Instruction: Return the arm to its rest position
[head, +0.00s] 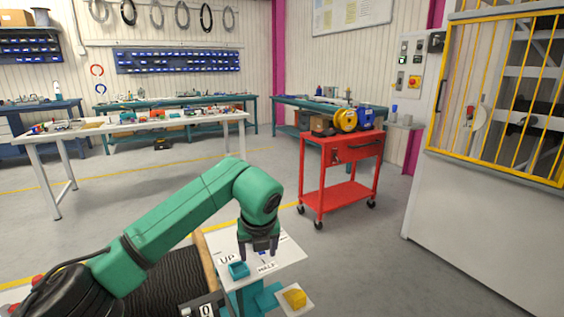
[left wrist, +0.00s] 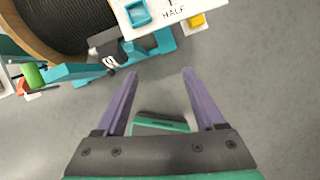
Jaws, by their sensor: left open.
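My left arm, green with a dark gripper (head: 260,245), reaches in from the left of the head view. Its gripper hangs pointing down in front of a white sign board (head: 285,250) that carries the words UP and HALF. In the left wrist view the two purple fingers (left wrist: 157,80) are spread apart, with only grey floor between their tips and nothing held. The board (left wrist: 185,8) lies beyond the fingertips at the top of that view. My right gripper is not in either view.
A large reel wound with black cable (head: 170,280) stands beside the board, with a teal block (head: 238,270) and a yellow block (head: 295,298) close by. A red cart (head: 340,150) stands farther back with reels on top. A white table (head: 150,125) is at the left. Open floor lies between.

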